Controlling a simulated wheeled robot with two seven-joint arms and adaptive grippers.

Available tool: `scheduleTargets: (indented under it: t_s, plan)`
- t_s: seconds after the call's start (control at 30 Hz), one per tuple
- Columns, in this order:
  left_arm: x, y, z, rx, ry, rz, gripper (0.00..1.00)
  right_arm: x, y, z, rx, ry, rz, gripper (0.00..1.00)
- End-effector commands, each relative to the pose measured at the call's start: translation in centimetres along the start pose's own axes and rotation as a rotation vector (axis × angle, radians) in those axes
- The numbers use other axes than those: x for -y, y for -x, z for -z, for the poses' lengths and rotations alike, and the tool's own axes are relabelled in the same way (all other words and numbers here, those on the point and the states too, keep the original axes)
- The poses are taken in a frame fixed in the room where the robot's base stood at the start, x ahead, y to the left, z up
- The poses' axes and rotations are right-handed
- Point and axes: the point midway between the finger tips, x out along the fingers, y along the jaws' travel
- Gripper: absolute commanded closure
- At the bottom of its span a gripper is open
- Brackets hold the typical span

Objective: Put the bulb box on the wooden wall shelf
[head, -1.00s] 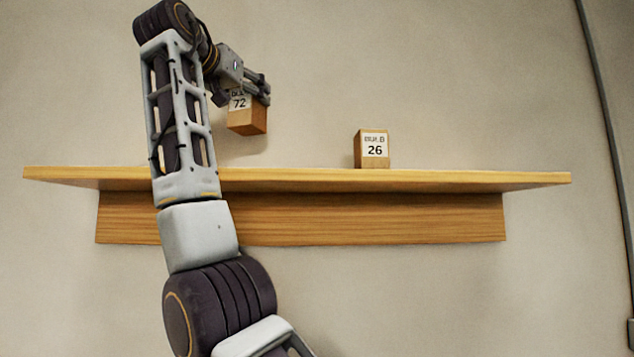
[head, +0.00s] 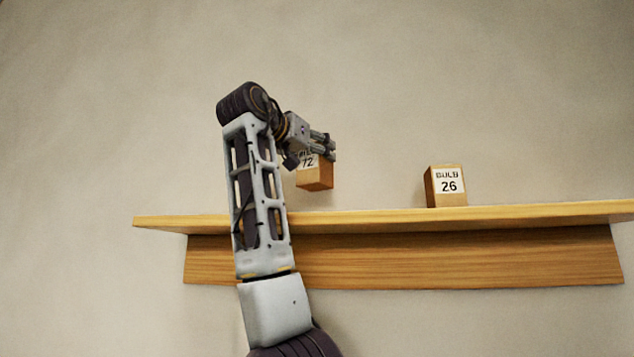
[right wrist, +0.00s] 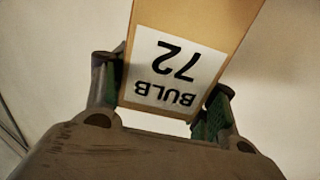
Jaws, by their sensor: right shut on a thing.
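The bulb box (head: 316,179), brown with a white label reading 72, is held by my right gripper (head: 322,150). It hangs above the left part of the wooden wall shelf (head: 370,220), apart from the board. In the right wrist view the box (right wrist: 190,85) sits between the two fingers of the gripper (right wrist: 160,108), its BULB 72 label upside down. The gripper covers the top of the box in the head view. My left gripper is not in view.
A second box (head: 446,187), labelled BULB 26, stands upright on the shelf to the right. The shelf top between the held box and this one is bare, as is the right part. A plain wall is behind.

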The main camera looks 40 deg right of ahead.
Motion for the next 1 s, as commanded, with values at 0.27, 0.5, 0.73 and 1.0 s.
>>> scheduleTargets:
  t_s: [0.27, 0.5, 0.73, 1.0]
  plan:
    - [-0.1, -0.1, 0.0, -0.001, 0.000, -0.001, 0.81, 0.0, 0.0, -2.2, -0.001, 0.001, 0.000, 0.67]
    - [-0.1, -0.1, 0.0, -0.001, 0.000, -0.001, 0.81, 0.0, 0.0, -3.0, -0.001, 0.000, 0.000, 0.67]
    - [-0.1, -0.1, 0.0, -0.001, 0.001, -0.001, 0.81, 0.0, 0.0, -3.0, -0.001, 0.000, 0.000, 0.67]
    - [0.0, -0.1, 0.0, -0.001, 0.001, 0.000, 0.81, 0.0, 0.0, -3.8, 0.000, 0.000, 0.000, 0.67]
